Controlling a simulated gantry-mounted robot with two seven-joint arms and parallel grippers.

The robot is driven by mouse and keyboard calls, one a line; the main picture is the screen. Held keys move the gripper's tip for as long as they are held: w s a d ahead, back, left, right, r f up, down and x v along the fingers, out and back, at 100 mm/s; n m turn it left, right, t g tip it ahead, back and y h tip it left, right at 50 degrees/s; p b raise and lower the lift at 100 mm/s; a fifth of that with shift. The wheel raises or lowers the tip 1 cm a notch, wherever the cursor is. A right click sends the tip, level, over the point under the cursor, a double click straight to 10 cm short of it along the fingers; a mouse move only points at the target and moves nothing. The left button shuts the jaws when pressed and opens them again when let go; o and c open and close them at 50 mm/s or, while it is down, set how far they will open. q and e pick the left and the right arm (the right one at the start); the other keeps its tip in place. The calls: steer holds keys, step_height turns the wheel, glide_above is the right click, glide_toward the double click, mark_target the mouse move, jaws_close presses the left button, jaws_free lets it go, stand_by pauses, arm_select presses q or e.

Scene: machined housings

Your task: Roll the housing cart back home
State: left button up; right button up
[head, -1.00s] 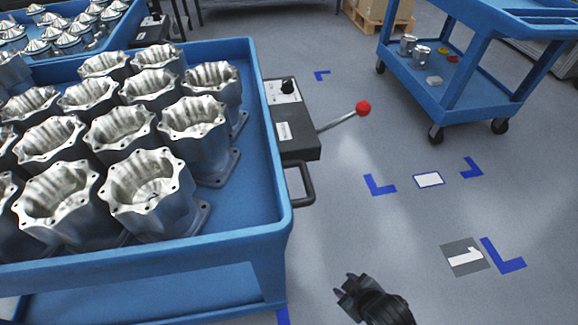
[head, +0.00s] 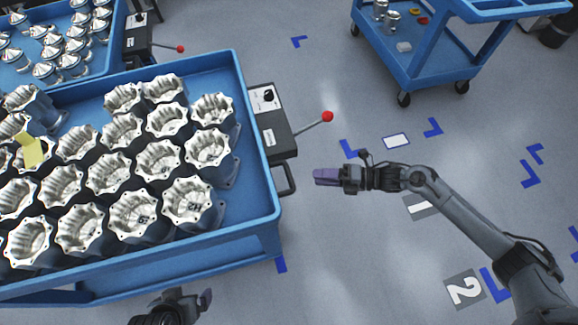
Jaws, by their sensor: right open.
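The blue housing cart (head: 262,203) fills the left of the head view, its tray holding several machined housings (head: 190,203). A dark control box (head: 270,128) with a red-knobbed lever (head: 328,116) is on its right side. A dark loop handle (head: 287,179) sticks out below the box.
Another blue cart (head: 110,68) with capped parts stands behind at left. A blue shelf cart (head: 430,73) stands at upper right. Blue corner marks (head: 435,127) and a numbered floor plate (head: 465,289) lie on open grey floor at right. A yellow tag (head: 33,150) sits on one housing.

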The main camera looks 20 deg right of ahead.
mark_target(288, 175)
steer(key=x, duration=0.3)
steer(key=b+x, duration=0.1)
steer(key=x, duration=0.6)
steer(key=shift+a+r+b, duration=0.25)
steer(key=shift+r+b, duration=0.05)
steer(key=shift+b, duration=0.05)
jaws_close()
